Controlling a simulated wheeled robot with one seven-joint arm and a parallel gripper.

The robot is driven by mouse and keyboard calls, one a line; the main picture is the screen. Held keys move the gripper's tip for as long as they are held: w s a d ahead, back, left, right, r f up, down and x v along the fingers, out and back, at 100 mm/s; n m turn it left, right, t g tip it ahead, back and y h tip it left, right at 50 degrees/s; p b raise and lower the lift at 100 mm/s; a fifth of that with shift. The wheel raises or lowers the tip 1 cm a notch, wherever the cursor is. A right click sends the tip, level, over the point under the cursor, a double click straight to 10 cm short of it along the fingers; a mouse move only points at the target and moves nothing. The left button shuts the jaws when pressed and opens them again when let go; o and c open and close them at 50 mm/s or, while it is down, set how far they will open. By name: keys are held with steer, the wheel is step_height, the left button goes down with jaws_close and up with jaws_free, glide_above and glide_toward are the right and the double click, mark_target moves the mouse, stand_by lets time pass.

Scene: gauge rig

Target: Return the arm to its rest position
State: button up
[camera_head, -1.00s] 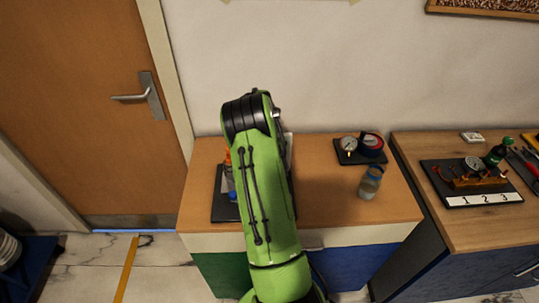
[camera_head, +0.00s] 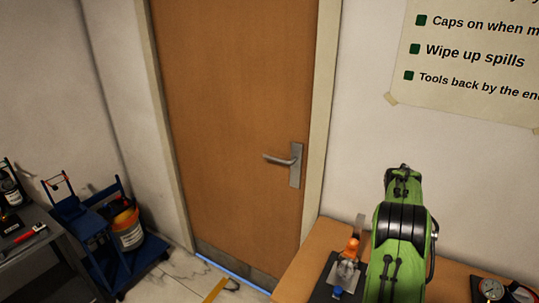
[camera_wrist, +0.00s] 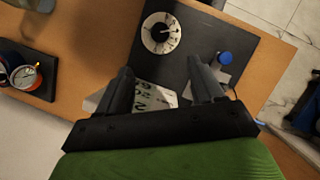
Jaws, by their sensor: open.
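My green and black arm (camera_head: 398,240) rises at the lower right of the head view, over the wooden cabinet top (camera_head: 310,250). In that view the arm hides much of the cabinet top, and the gripper itself does not show. In the wrist view my gripper (camera_wrist: 164,85) is open, its two dark fingers apart with nothing between them. Beyond and below the fingers lie a black mat (camera_wrist: 195,45), a round white dial (camera_wrist: 160,33), a blue cap (camera_wrist: 225,57) and a marked white card (camera_wrist: 155,95) partly hidden by the gripper.
A gauge (camera_head: 491,289) sits at the right edge. A brown door (camera_head: 235,120) is behind, with a blue cart (camera_head: 100,225) and a grey bench (camera_head: 40,250) at left.

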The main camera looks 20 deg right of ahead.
steer(key=s+a+r+n+t+h, duration=0.1)
steer(key=a+r+t, duration=0.2)
steer(key=a+r, duration=0.6)
steer(key=a+r+n+t+h, duration=0.1)
steer(key=a+r+t, duration=0.1)
steer(key=a+r, duration=0.7)
steer(key=s+a+f+n+t, duration=0.1)
steer(key=s+a+f+t, duration=0.1)
steer(key=s+a, duration=0.5)
steer(key=s+a+f+t, duration=0.1)
steer(key=s+a+t, duration=0.1)
steer(key=s+a, duration=0.5)
steer(key=shift+s+a+f+n+t+y, duration=0.15)
steer(key=shift+a+f+n+t+y, duration=0.15)
steer(key=shift+a+f+n+t, duration=0.1)
